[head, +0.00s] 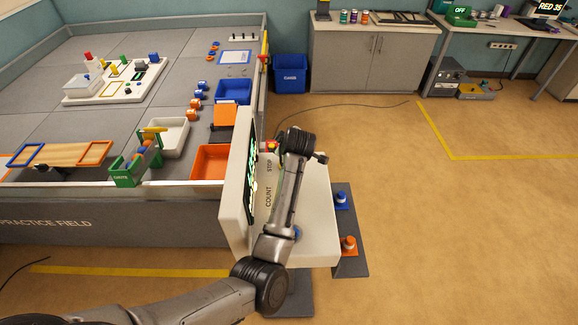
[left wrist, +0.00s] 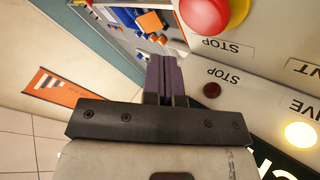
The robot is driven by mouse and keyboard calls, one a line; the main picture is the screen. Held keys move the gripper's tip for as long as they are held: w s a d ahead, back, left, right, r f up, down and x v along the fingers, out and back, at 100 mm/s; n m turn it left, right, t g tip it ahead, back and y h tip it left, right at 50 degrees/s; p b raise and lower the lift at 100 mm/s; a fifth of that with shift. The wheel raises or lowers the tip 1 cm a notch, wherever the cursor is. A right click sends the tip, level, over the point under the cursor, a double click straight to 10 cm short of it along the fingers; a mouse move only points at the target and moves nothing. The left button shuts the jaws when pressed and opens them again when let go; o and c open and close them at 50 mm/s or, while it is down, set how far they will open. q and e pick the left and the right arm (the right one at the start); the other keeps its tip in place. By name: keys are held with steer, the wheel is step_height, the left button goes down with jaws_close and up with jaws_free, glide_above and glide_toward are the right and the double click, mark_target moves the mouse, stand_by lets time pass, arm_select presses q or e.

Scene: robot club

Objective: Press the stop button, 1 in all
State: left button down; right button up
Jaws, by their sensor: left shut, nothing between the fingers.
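The stop button is a red dome on a yellow collar, at the top of the left wrist view (left wrist: 205,14), cut off by the frame edge. In the head view it shows small and partly hidden (head: 271,146) beside my left arm, near the word STOP on the white console (head: 318,215). My left gripper (left wrist: 165,62) is shut and empty. Its fingertips appear below and left of the button in the left wrist view, apart from it in the picture. In the head view the fingers are hidden behind my wrist. My right gripper is not in view.
A dark red lamp (left wrist: 212,90) and a lit pale lamp (left wrist: 300,134) sit on the console face. An upright display panel (head: 236,170) stands at the console's left. The practice field with an orange bin (head: 210,163) lies beyond. Open floor is at the right.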

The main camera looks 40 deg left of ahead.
arm_select(q)
steer(key=shift+f+b, duration=0.3)
steer(key=shift+f, duration=1.15)
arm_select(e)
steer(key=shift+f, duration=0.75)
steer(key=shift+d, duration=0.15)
arm_select(q)
steer(key=shift+f, duration=0.15)
steer(key=shift+f, duration=0.3)
